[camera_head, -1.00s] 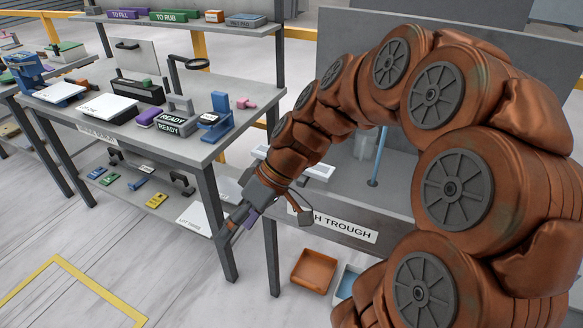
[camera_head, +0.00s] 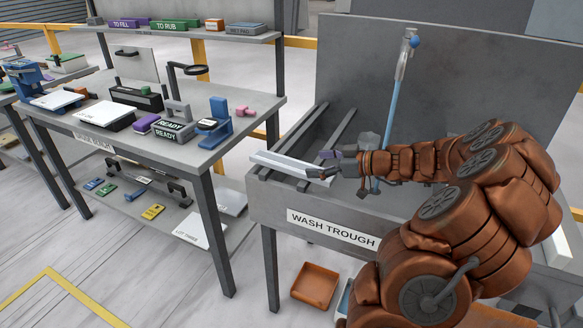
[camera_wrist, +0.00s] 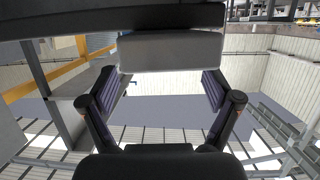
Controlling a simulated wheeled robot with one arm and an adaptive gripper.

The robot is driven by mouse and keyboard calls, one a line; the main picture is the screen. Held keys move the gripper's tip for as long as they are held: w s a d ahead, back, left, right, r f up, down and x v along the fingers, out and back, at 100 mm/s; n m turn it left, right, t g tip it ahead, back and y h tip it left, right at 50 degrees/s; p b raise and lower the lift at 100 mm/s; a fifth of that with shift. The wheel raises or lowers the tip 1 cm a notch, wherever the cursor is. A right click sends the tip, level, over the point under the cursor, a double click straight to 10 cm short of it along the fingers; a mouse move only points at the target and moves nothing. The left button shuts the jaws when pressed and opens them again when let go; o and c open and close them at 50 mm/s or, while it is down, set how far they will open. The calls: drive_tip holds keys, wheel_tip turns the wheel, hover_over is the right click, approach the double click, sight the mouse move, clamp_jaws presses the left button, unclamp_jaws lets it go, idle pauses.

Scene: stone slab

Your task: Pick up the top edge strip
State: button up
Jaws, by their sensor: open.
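A long pale strip (camera_head: 290,166) lies along the left top edge of the wash trough (camera_head: 262,200), and I take it to be the edge strip. My gripper (camera_head: 322,166) is at the right end of this strip, pointing left, its fingers apart. I cannot tell from the head view whether they touch it. In the wrist view my open gripper (camera_wrist: 158,88) shows two dark fingers with purple pads. A pale grey block (camera_wrist: 170,52) shows between and beyond the fingertips; I cannot tell whether it is the strip.
The trough has a tall grey back panel (camera_head: 450,75) and a blue pole (camera_head: 392,110) in front of it. A crowded workbench (camera_head: 190,150) stands to the left. An orange bin (camera_head: 315,285) is on the floor below the trough.

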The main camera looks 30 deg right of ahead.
sight(292, 164)
drive_tip(key=p+x, duration=0.1)
drive_tip(key=x, duration=0.5)
drive_tip(key=shift+w+a+f+p, duration=0.1)
drive_tip(key=shift+w+f+p, duration=0.05)
drive_tip(key=shift+p, duration=0.2)
drive_tip(key=c, duration=1.6)
